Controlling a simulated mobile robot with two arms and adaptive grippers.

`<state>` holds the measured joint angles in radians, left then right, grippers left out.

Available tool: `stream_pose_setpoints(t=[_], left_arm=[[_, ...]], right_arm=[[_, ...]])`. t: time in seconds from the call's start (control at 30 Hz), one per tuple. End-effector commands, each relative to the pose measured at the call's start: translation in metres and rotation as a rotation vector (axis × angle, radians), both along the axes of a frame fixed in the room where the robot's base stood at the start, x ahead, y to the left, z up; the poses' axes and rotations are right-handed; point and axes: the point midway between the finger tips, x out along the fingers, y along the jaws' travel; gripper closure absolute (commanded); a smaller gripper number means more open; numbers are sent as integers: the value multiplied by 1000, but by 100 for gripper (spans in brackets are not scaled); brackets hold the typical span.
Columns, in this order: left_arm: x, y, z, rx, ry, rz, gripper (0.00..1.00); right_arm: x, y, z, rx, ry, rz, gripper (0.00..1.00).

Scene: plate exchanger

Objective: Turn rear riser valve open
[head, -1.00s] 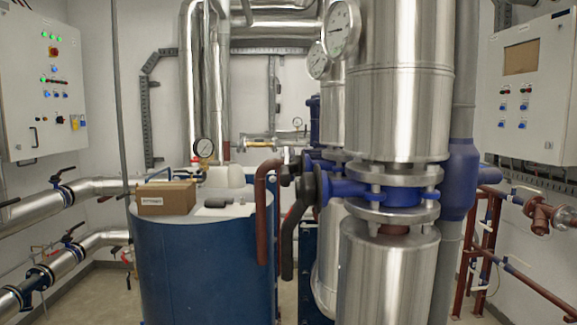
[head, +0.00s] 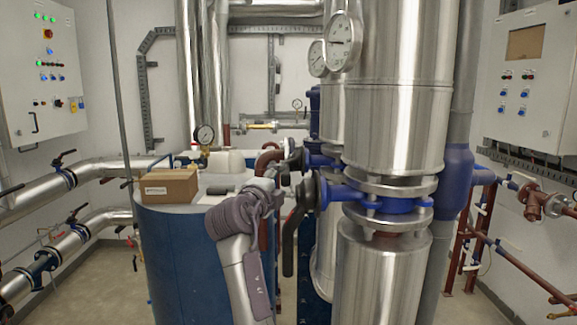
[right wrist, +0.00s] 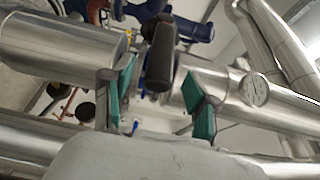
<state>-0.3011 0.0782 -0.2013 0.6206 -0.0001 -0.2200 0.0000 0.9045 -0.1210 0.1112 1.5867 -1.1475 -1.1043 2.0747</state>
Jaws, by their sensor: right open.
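In the head view the rear riser's blue valve (head: 318,160) sits behind and left of the front riser's blue valve (head: 385,203). The front valve's dark lever (head: 289,238) hangs down. The rear valve's dark handle parts (head: 294,160) are partly covered. My right gripper (head: 282,182) is just left of these levers, small and partly hidden. In the right wrist view my right gripper (right wrist: 158,85) is open, with teal pads either side of a black lever end (right wrist: 160,55). I cannot tell whether they touch it. My left gripper is out of view.
A blue tank (head: 175,255) with a cardboard box (head: 169,186) on top stands left of my right arm. Steel risers (head: 400,110) with gauges (head: 344,34) stand close on the right. A red-brown bent pipe (head: 268,157) is close behind the gripper.

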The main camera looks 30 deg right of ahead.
Motion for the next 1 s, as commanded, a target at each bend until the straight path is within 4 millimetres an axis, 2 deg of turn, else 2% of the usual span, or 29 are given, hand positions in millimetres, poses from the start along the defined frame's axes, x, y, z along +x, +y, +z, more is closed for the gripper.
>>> stream_pose_setpoints(t=[0.03, 0.1, 0.33, 0.5, 0.77, 0.8, 0.87, 1.0], left_arm=[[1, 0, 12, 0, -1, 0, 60], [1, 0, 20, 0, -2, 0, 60], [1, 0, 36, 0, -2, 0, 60], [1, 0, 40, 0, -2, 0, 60], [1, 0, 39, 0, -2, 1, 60], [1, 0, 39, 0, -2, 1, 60], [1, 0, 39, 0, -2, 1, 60], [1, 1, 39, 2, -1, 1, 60]], right_arm=[[7, -10, 6, -3, 4, -3, 42], [15, -22, 6, -2, 5, -3, 42], [37, -50, 3, -2, 3, -1, 42], [43, -59, 1, -1, 1, 2, 42], [44, -60, -1, -1, 1, 2, 42], [44, -60, -1, -1, 1, 2, 43], [44, -60, 0, -1, 1, 2, 53], [44, -59, 0, -1, 1, 2, 77]])
